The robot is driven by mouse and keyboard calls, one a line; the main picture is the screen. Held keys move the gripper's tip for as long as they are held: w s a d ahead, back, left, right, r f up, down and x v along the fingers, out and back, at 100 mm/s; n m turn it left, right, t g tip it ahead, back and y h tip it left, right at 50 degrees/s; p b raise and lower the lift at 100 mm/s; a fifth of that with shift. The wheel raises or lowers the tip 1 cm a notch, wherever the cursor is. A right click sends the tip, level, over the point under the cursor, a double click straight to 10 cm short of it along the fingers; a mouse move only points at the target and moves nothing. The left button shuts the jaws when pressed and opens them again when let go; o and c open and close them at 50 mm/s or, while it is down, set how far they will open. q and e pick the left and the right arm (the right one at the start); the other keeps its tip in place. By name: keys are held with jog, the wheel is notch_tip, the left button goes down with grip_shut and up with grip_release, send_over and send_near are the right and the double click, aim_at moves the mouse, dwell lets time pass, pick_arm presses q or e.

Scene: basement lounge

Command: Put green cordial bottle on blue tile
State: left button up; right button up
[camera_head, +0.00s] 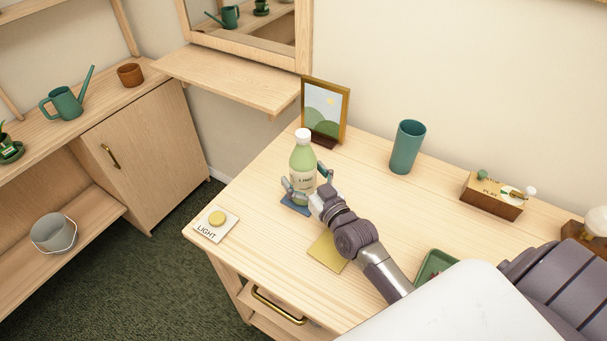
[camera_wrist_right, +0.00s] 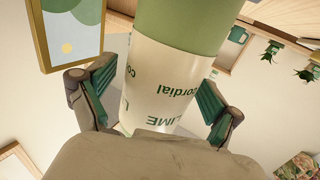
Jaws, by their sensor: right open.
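The green cordial bottle (camera_head: 302,164) has a white cap and a pale label. It stands upright on the wooden table near the far left corner. The blue tile (camera_head: 294,208) is at its foot; the bottle appears to stand on it, though the gripper hides part of the base. My right gripper (camera_head: 308,183) is open with its fingers on either side of the bottle. In the right wrist view the bottle (camera_wrist_right: 170,75) fills the middle between the spread fingers (camera_wrist_right: 157,105), with gaps beside it. My left gripper is not in view.
A yellow tile (camera_head: 327,252) lies under my right forearm. A light switch plate (camera_head: 215,225) is at the left edge. A picture frame (camera_head: 326,112), teal cup (camera_head: 407,147) and wooden box (camera_head: 494,196) stand behind. A green tray (camera_head: 434,265) is at the right.

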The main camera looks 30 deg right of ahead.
jog(key=shift+r, duration=0.1)
jog(key=s, duration=0.3)
jog(key=s+b, duration=0.1)
jog(key=s, duration=0.7)
jog(key=shift+s+d, duration=0.1)
jog(key=shift+d, duration=0.25)
jog(key=shift+s, duration=0.45)
